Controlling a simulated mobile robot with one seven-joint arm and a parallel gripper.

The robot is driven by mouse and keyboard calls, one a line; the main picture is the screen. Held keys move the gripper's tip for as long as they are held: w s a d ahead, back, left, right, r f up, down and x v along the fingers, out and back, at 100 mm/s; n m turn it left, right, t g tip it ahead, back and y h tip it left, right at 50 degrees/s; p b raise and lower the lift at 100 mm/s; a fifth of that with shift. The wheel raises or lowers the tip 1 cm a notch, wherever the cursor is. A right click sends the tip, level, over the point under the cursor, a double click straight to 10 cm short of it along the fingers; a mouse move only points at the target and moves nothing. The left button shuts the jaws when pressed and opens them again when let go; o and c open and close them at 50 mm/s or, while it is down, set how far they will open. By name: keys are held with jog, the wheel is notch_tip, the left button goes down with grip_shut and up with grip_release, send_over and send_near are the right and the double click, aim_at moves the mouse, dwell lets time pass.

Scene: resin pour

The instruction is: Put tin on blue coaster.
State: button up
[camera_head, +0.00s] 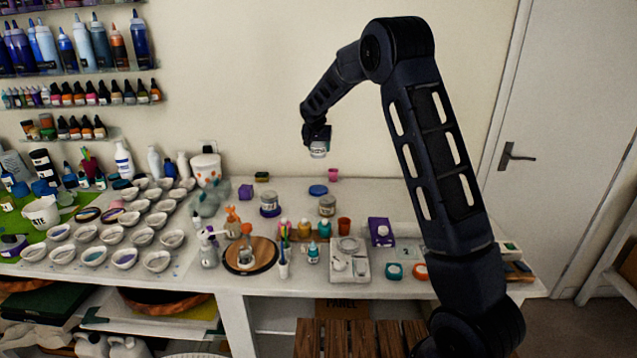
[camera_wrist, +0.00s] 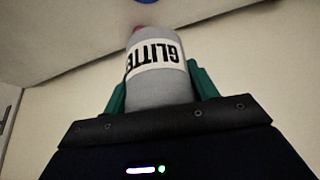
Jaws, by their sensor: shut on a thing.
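My gripper (camera_head: 318,140) is shut on a grey tin (camera_head: 319,151) and holds it in the air high above the back of the table. In the wrist view the tin (camera_wrist: 158,80) sits between the two green fingers, and its white label reads "GLITTE", upside down, with the rest cut off. The blue coaster (camera_head: 318,190) lies flat and bare on the table, below the held tin and well apart from it. A blue edge, likely the coaster (camera_wrist: 146,2), shows at the top of the wrist view.
A jar (camera_head: 327,205) stands in front of the coaster, and a grey tin (camera_head: 269,200) on a dark blue base stands to its left. A pink cup (camera_head: 333,174) is behind it. A purple box (camera_head: 245,191) stands further left. The back right of the table is clear.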

notch_tip(320, 180, down, 15)
jog(key=shift+f, duration=0.1)
dwell(0.5)
jog(key=o, duration=1.1)
jog(key=shift+f, duration=0.1)
jog(key=shift+c, duration=0.2)
jog(key=v, duration=1.2)
jog(key=shift+r, duration=0.25)
